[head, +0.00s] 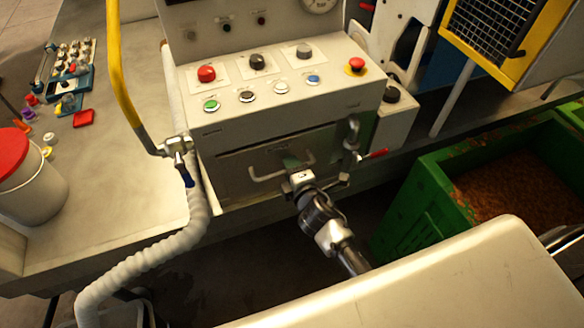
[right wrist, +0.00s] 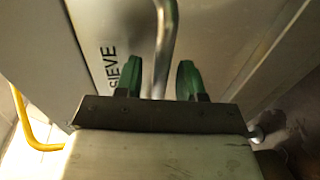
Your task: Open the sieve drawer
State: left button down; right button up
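The sieve drawer (head: 232,178) is a grey front below the sloped button panel in the head view, and it looks closed. Its bent metal bar handle (head: 262,177) sticks out from the front. My right gripper (head: 293,163) is at the handle. In the right wrist view the drawer front (right wrist: 95,25) carries the word SIEVE. There the handle (right wrist: 166,40) runs between the two green fingers of my right gripper (right wrist: 158,80), with a gap on each side, so the gripper is open around the bar. My left gripper is not in view.
The button panel (head: 285,80) is right above the drawer. A red-handled valve (head: 372,155) sits right of the handle. A ribbed white hose (head: 150,258) hangs at left. A green crate (head: 415,205) of brown material stands at right. A white bucket (head: 30,190) is far left.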

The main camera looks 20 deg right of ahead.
jog(key=shift+c, duration=0.2)
grip_shut()
dwell(0.3)
